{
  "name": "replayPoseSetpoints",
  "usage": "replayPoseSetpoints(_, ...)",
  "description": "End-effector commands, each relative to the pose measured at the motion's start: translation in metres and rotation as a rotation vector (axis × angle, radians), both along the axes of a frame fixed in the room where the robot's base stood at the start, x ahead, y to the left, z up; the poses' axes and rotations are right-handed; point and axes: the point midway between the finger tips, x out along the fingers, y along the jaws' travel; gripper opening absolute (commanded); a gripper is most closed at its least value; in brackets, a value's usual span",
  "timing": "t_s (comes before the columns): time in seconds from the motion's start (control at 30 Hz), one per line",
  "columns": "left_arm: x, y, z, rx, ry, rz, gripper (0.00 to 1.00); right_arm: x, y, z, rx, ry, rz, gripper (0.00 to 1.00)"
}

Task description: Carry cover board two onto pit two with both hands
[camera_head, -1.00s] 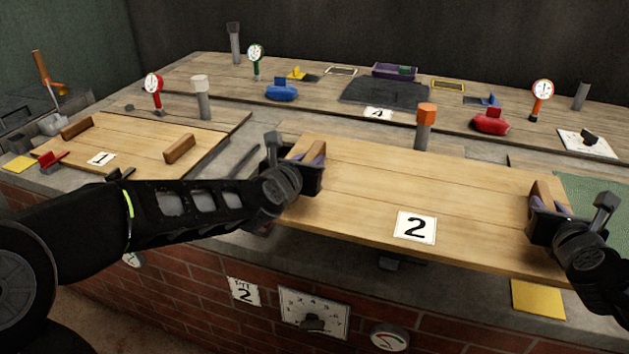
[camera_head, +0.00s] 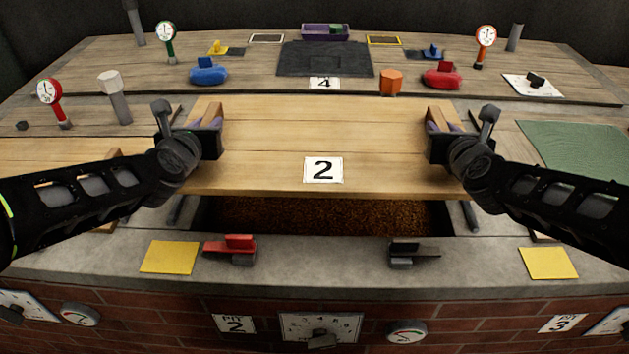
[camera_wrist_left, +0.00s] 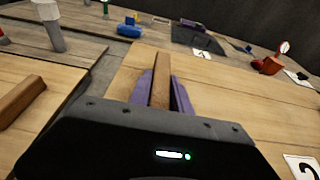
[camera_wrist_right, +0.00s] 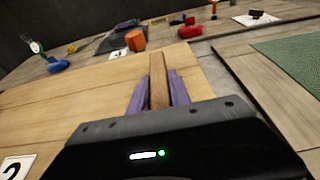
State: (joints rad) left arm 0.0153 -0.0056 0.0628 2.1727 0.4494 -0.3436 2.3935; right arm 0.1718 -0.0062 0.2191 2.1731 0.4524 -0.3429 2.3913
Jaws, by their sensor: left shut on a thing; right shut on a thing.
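Cover board two (camera_head: 270,150) is a wide light-wood board with a white "2" label (camera_head: 323,170) near its front edge. It is held above pit two (camera_head: 320,216), whose brown grain shows below the board's front edge; the rest of the pit is hidden. My left gripper (camera_head: 207,132) is shut on the board's left wooden handle (camera_wrist_left: 161,80). My right gripper (camera_head: 438,130) is shut on its right wooden handle (camera_wrist_right: 158,82). Purple finger pads flank each handle in the wrist views.
A red clamp (camera_head: 232,248), a dark clamp (camera_head: 412,253) and yellow pads (camera_head: 170,257) (camera_head: 548,263) lie on the front ledge. A green mat (camera_head: 580,150) lies at right, another board (camera_head: 60,155) at left.

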Motion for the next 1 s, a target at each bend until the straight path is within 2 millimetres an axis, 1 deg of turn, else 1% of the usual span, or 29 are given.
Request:
replayPoseSetpoints(0.03, 0.001, 0.001, 0.004, 0.001, -0.008, 0.002, 0.0, 0.001, -0.002, 0.004, -0.001, -0.008, -0.005, 0.0)
replayPoseSetpoints(0.27, 0.001, 0.001, 0.004, 0.001, -0.008, 0.002, 0.0, 0.001, -0.002, 0.004, -0.001, -0.008, -0.005, 0.0)
replayPoseSetpoints(0.47, 0.001, 0.001, -0.003, 0.001, -0.008, 0.002, 0.0, 0.001, -0.002, -0.003, -0.001, -0.008, -0.005, 0.0)
replayPoseSetpoints(0.57, 0.001, 0.001, -0.013, 0.001, -0.008, 0.002, 0.0, 0.001, -0.002, -0.013, -0.001, -0.008, -0.005, 0.0)
replayPoseSetpoints(0.9, 0.001, 0.001, -0.061, 0.001, -0.008, 0.002, 0.0, 0.001, -0.002, -0.061, -0.001, -0.008, -0.005, 0.0)
replayPoseSetpoints(1.0, 0.001, 0.001, -0.07, 0.001, -0.008, 0.002, 0.0, 0.001, -0.002, -0.07, -0.001, -0.008, -0.005, 0.0)
